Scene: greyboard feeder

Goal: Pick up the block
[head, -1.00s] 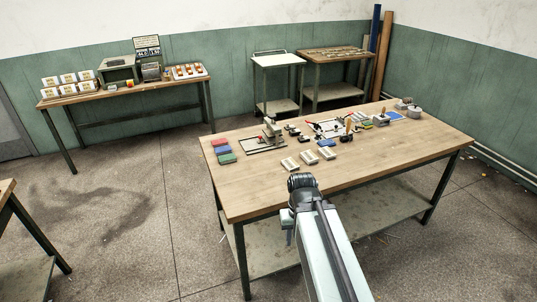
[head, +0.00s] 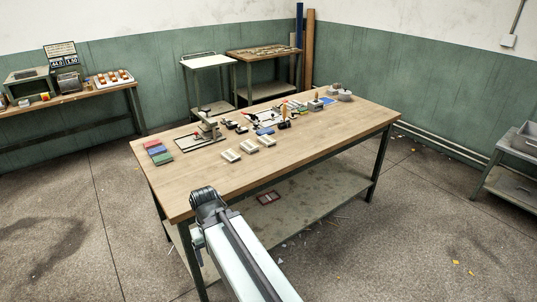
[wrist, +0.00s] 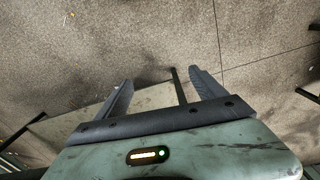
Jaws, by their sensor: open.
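Several small blocks lie on the wooden table (head: 205,178) in the head view; I cannot tell which one the task means. At the left end are a red block (head: 152,144), a blue block (head: 156,150) and a green block (head: 163,158). Pale blocks (head: 230,155) lie near the table's middle front. My arm reaches in from below, its end near the table's front left corner, short of the blocks. In the wrist view my gripper (wrist: 160,78) is open and empty, above the floor and a low shelf. No block shows there.
A small press (head: 207,128) stands behind the blocks. Tools and trays crowd the table's far right; its front left is bare. A lower shelf (head: 310,205) holds a small red-edged item (head: 268,198). A grey metal stand (head: 515,170) is at the right. Open floor surrounds the table.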

